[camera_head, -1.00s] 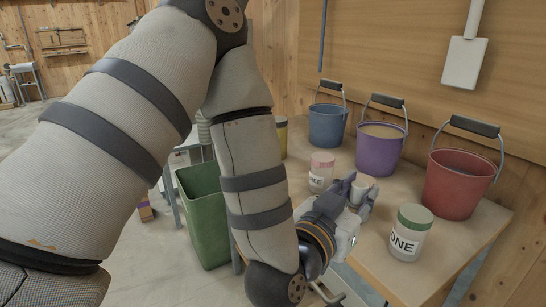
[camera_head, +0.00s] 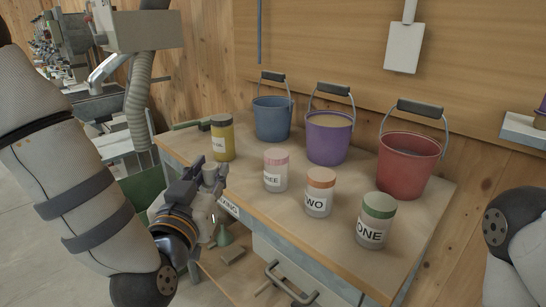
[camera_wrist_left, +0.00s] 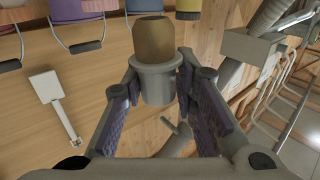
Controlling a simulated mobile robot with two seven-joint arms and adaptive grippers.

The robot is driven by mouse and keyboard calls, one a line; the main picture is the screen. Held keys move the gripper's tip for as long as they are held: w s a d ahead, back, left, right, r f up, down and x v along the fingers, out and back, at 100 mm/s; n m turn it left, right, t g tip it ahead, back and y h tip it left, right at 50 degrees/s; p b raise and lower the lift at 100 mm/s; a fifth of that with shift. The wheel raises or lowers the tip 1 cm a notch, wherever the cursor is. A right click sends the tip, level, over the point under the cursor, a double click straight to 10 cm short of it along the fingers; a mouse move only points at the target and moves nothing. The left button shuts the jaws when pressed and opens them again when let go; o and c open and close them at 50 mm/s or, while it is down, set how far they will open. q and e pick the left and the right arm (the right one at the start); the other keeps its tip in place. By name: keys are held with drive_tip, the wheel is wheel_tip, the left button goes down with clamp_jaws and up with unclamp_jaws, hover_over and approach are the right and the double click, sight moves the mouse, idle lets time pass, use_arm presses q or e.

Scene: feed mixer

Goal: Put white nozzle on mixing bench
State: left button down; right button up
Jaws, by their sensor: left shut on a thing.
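My left gripper (camera_head: 207,174) is shut on a small pale grey-white piece (camera_head: 211,171), which looks like the white nozzle. In the left wrist view it is a flanged cylinder (camera_wrist_left: 155,82) between the fingers, with a brown rounded part showing beyond its rim. The gripper is at the left front edge of the wooden mixing bench (camera_head: 290,225), whose front label is partly hidden. I cannot tell whether the piece touches the bench. My right gripper is out of view; only part of my right arm shows at the right edge.
Jars labelled THREE (camera_head: 276,170), TWO (camera_head: 320,192) and ONE (camera_head: 376,220) stand along the bench. A yellow container (camera_head: 222,138) is behind the gripper. Blue (camera_head: 272,119), purple (camera_head: 329,138) and red (camera_head: 407,167) buckets line the back.

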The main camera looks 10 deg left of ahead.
use_arm(q)
drive_tip(key=w+d+r+b, duration=0.1)
drive_tip(key=w+d+r, duration=0.1)
drive_tip(key=w+d, duration=0.4)
drive_tip(key=w+d+r+b, duration=0.1)
drive_tip(key=w+d+r, duration=0.15)
drive_tip(key=w, duration=0.55)
drive_tip(key=w+a+f, duration=0.2)
drive_tip(key=a+f, duration=0.1)
drive_tip(key=w+a+f+b, duration=0.1)
drive_tip(key=w+a+f, duration=0.5)
drive_tip(key=shift+a+f+b, duration=0.1)
drive_tip(key=shift+f+b, duration=0.15)
drive_tip(key=shift+b, duration=0.1)
drive_tip(key=shift+w+a+f, duration=0.1)
drive_tip(key=shift+a+f, duration=0.15)
drive_tip(key=f, duration=0.3)
drive_tip(key=shift+w+a+f+m+b, duration=0.15)
drive_tip(key=shift+a+f+m+b, duration=0.05)
drive_tip(key=shift+f+m+b, duration=0.1)
drive_tip(key=shift+r, duration=0.15)
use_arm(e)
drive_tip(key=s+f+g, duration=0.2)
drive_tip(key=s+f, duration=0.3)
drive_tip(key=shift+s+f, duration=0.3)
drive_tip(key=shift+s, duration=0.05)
